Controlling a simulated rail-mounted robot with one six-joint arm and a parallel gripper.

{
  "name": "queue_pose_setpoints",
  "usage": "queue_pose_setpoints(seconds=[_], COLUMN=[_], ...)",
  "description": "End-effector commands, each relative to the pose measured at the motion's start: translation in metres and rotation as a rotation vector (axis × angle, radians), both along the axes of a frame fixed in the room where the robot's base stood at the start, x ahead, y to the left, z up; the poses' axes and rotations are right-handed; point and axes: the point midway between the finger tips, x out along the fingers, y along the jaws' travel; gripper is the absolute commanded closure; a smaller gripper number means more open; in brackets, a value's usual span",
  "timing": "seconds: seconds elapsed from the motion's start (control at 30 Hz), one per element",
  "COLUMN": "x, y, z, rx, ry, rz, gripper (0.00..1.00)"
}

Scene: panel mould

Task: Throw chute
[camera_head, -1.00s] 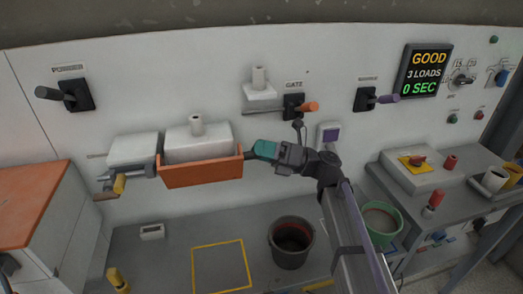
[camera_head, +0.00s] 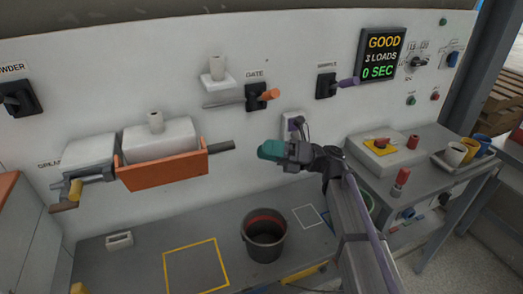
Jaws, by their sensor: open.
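No label in view clearly reads chute. An orange trough (camera_head: 162,168) is on the wall below a white box. A dark grey rod (camera_head: 222,146) sticks out from its right end. My gripper (camera_head: 268,150) has teal fingertips and is in front of the wall, a little right of the rod's end and apart from it. It is open, and I see nothing in it. The gap between its fingers is too small to make out.
The display (camera_head: 382,53) reads GOOD, 3 LOADS, 0 SEC. A dark bucket (camera_head: 265,236) stands below my gripper. A side bench (camera_head: 425,155) with cups is at the right.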

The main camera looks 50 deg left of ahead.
Motion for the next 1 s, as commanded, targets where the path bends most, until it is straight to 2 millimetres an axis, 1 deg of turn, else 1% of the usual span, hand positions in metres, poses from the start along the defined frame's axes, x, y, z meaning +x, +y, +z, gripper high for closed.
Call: queue_pose_setpoints(seconds=[0.1, 0.17, 0.27, 0.3, 0.37, 0.4, 0.47, 0.5, 0.57, 0.6, 0.7, 0.8, 0.87, 1.0], x=[-0.002, -0.010, -0.033, -0.045, -0.061, -0.069, -0.079, -0.084, -0.091, -0.095, -0.099, -0.098, -0.098, -0.096], y=[0.000, 0.000, 0.001, 0.000, -0.002, -0.004, -0.009, -0.013, -0.022, -0.029, -0.043, -0.049, -0.049, -0.044], z=[0.002, 0.005, 0.015, 0.019, 0.024, 0.025, 0.027, 0.030, 0.035, 0.039, 0.045, 0.046, 0.045, 0.042], rx=[0.008, 0.037, 0.154, 0.223, 0.333, 0.403, 0.501, 0.562, 0.652, 0.709, 0.816, 0.868, 0.879, 0.881], ry=[-0.011, -0.056, -0.253, -0.386, -0.629, -0.798, -1.053, -1.224, -1.491, -1.667, -2.031, -2.221, -2.260, -2.264], rz=[-0.010, -0.049, -0.201, -0.286, -0.411, -0.478, -0.553, -0.588, -0.621, -0.627, -0.601, -0.567, -0.558, -0.557], gripper=[0.52, 0.52, 0.52, 0.52, 0.52, 0.52, 0.52, 0.52, 0.52, 0.52, 0.52, 0.52, 0.52, 0.52])
